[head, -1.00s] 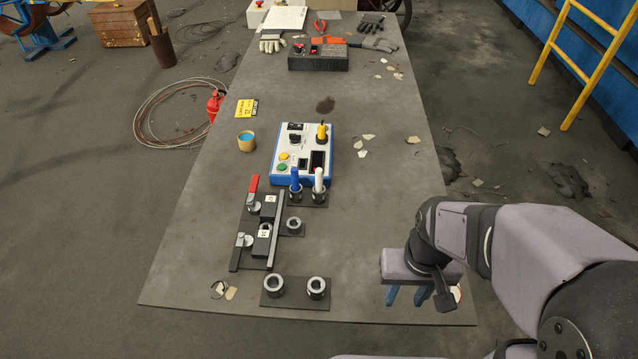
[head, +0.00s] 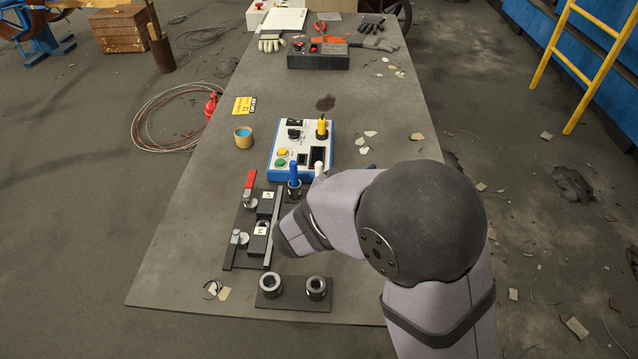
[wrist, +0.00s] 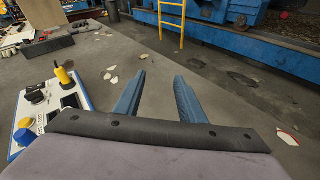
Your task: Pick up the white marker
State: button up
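I cannot make out the white marker in the wrist view.
A blue-and-white control box (head: 288,155) with a yellow knob stands just beyond the markers. A clamp fixture (head: 250,235) is at left and a plate with two ring holders (head: 293,293) nearer. The table's right side is mostly bare, with a few chips.

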jog(key=w+a+r+n+t+y, duration=0.1)
jog(key=a+n+t+y, duration=0.2)
jog(key=a, duration=0.4)
jog(key=w+a+r+n+t+y, duration=0.2)
jog(key=a+n+t, duration=0.15)
jog(key=a, duration=0.35)
jog(key=shift+g, duration=0.45)
jog(key=f, duration=0.8)
jog(key=shift+d+f, duration=0.15)
jog(key=shift+d, duration=0.15)
jog(key=shift+w+d+r, duration=0.2)
jog(key=shift+w, duration=0.35)
jog(key=shift+w+d, duration=0.15)
jog(key=shift+w, duration=0.45)
jog(key=shift+w+p, duration=0.1)
jog(key=shift+p, duration=0.25)
jog(key=shift+p+x, duration=0.7)
jog(key=shift+x, duration=1.75)
jog(key=shift+d, duration=0.1)
jog(key=shift+c, duration=0.6)
grip_shut()
